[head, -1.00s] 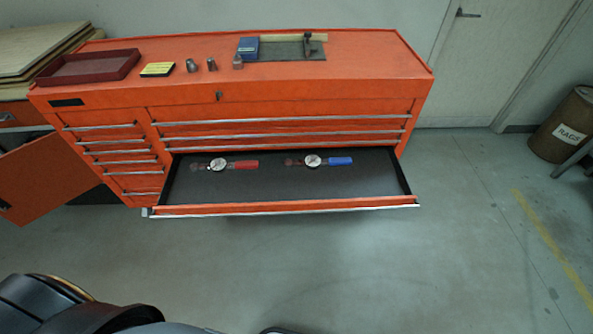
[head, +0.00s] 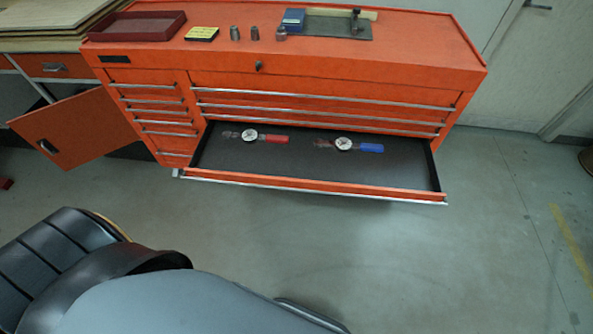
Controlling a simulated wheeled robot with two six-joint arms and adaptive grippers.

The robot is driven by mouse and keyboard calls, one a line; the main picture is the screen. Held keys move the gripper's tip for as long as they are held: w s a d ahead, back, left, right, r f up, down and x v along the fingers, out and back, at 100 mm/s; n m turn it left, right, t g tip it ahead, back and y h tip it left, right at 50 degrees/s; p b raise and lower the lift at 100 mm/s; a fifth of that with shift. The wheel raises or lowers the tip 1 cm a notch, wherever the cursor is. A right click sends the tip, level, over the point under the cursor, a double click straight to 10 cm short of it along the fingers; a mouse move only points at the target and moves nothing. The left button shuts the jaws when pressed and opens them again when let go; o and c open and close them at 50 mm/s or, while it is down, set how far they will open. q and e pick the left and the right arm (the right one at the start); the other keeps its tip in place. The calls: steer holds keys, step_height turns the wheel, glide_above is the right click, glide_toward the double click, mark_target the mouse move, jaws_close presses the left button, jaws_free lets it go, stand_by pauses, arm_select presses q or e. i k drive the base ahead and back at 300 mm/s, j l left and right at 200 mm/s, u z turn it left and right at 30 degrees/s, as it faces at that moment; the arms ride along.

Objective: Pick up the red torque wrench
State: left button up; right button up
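The red torque wrench (head: 276,139), with a red handle and a round white dial, lies in the open drawer (head: 300,165) of the orange tool chest, left of centre. A second wrench with a blue handle (head: 370,148) and a similar dial lies to its right in the same drawer, apart from it. Both lie flat on the dark drawer liner. Neither of my grippers shows in the head view. Parts of my own body fill the lower left.
The orange tool chest (head: 330,74) carries a dark red tray (head: 137,26), a yellow-and-black box (head: 202,33), small metal pieces and a blue box (head: 293,19) on top. An orange cabinet door (head: 75,130) hangs open at left. The floor (head: 420,260) in front is clear.

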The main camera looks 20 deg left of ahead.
mark_target(227, 135)
steer(key=j, duration=1)
steer(key=k+j, duration=0.1)
steer(key=j, duration=0.85)
steer(key=j+z, duration=0.1)
steer(key=j, duration=0.9)
steer(key=k, duration=0.05)
